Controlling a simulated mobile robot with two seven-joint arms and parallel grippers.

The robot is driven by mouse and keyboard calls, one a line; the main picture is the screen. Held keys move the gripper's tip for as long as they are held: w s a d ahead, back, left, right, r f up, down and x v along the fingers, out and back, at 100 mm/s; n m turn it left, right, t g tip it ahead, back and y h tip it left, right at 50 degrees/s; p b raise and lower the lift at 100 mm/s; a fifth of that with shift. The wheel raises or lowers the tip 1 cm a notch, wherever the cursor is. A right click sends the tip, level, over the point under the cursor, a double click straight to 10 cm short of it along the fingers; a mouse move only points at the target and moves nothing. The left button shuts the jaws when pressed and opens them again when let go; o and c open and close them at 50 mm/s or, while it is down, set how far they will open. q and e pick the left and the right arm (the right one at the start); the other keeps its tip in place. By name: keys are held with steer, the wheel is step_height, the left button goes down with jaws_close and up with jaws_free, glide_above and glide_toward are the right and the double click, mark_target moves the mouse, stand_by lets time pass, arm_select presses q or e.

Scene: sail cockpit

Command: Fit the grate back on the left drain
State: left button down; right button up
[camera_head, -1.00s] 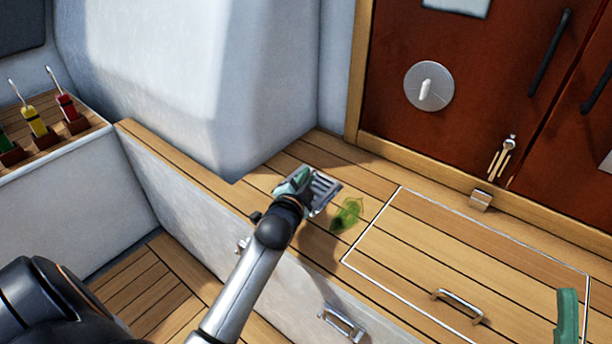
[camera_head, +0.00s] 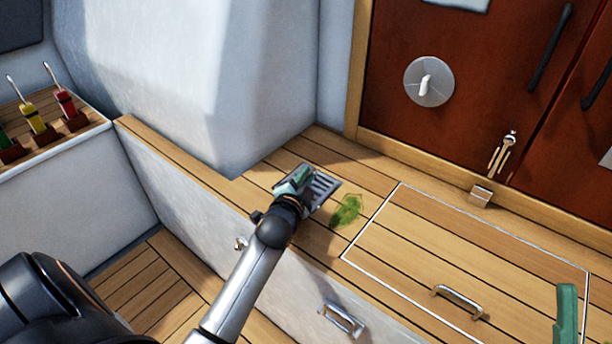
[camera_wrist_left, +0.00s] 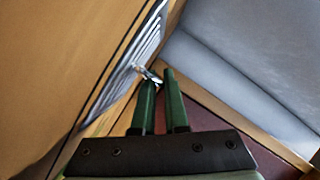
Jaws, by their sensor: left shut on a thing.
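The metal slotted grate (camera_head: 324,188) lies close over the teak seat top, left of a green leaf. I cannot tell whether it rests fully flat. My left gripper (camera_head: 297,181) is at the grate's left part, shut on it. In the left wrist view, the green fingertips (camera_wrist_left: 158,76) close at a small bright metal piece by the slotted grate (camera_wrist_left: 140,58). The drain is not visible; the grate and gripper may cover it. One green finger of my right gripper (camera_head: 567,312) shows at the bottom right edge; its opening is out of frame.
The green leaf (camera_head: 347,211) lies close to the grate. A framed hatch with a metal handle (camera_head: 459,299) is to the right. A white wall (camera_head: 190,90) rises behind, left of the red-brown doors (camera_head: 480,85). Coloured levers (camera_head: 34,118) stand at the far left.

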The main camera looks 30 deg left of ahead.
arm_select(q)
steer(key=c, duration=0.9)
jaws_free()
steer(key=shift+c, duration=0.2)
steer(key=shift+o, duration=0.4)
steer(key=shift+f, duration=0.1)
arm_select(e)
steer(key=shift+r, duration=0.1)
